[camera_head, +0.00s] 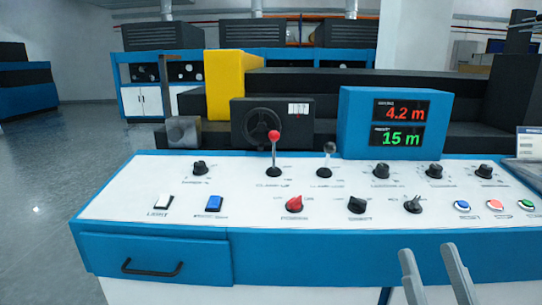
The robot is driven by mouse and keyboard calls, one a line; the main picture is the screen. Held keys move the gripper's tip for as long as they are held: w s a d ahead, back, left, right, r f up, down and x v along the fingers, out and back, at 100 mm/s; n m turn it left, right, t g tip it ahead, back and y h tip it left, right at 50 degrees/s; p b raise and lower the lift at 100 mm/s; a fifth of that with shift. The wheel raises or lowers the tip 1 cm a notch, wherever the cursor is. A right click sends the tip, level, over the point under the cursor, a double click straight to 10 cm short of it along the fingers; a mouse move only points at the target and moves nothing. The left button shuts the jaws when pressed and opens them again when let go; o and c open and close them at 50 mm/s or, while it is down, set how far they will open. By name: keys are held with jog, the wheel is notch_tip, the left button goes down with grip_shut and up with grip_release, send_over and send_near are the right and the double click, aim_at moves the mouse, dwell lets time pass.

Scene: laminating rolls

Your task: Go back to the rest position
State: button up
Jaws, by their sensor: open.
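My gripper (433,271) shows at the lower right, in front of the front edge of the control panel. Its two grey fingers stand apart with nothing between them. The white-topped control panel (255,232) with a blue front spreads across the view. It carries a lever with a red ball (274,148), a second lever with a grey ball (329,155), a red knob (294,203), several black knobs and several push buttons. My gripper touches none of these controls. The rest of my arm is out of view.
A blue display box (350,125) reads 4.2 m and 15 m. A drawer (152,254) with a black handle is at the front left. A yellow block (228,85) and a black handwheel (262,127) stand behind the panel. Open grey floor (60,190) lies at the left.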

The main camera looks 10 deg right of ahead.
jog(key=s+a+f+g+y, duration=0.1)
jog(key=s+a+f+g, duration=0.25)
jog(key=s+f, duration=0.45)
jog(key=s+a+f+n+g+y, duration=0.1)
jog(key=s+a+f+g, duration=0.25)
jog(key=s+f, duration=0.45)
jog(key=s+a+f+g+y, duration=0.2)
jog(key=s+a+f+g, duration=0.15)
jog(key=s+f, duration=0.45)
notch_tip(320, 180, up, 16)
jog(key=p, duration=1.6)
jog(key=shift+d+r, duration=0.25)
jog(key=shift+w, duration=0.1)
